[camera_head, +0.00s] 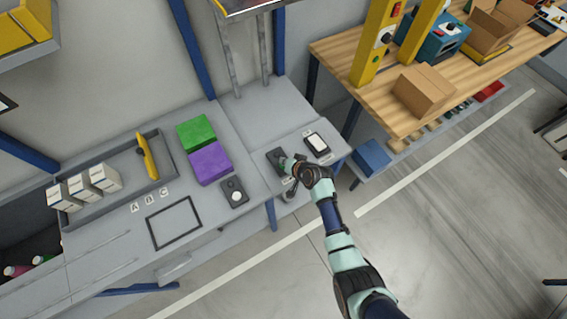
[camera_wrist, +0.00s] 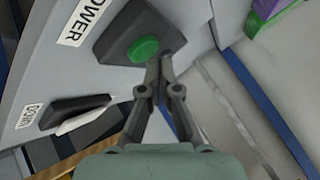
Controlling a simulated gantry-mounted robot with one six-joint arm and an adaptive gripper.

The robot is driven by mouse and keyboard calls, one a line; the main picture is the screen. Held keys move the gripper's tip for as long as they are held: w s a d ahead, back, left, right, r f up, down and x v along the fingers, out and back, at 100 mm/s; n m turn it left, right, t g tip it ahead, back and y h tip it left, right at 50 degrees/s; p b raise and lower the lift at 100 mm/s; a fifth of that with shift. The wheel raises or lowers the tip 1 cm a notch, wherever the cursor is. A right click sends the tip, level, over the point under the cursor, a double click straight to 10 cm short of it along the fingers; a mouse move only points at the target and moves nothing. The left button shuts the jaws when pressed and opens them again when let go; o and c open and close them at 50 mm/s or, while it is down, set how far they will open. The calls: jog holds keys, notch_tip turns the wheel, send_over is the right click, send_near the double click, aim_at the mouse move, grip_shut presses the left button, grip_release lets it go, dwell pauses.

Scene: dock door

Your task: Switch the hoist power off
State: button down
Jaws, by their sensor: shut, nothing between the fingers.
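The power control is a dark box (camera_wrist: 125,22) with a round green button (camera_wrist: 143,49), beside a label reading POWER (camera_wrist: 82,22). In the head view the dark box (camera_head: 274,156) sits on the grey bench, partly hidden by my gripper (camera_head: 292,167). In the wrist view my gripper (camera_wrist: 158,68) is shut and empty, its fingertips right beside the green button at the box's edge. I cannot tell whether they touch it.
A second dark control with a white face (camera_head: 316,143) sits close by on the bench. A dark box with a white round button (camera_head: 234,191), green (camera_head: 196,132) and purple (camera_head: 209,163) blocks, and a grey tray (camera_head: 168,158) stand to the left. A wooden table (camera_head: 338,52) is at right.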

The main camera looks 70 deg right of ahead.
notch_tip(320, 180, up, 6)
jog(key=p, duration=0.6)
jog(key=shift+r, duration=0.15)
dwell(1.1)
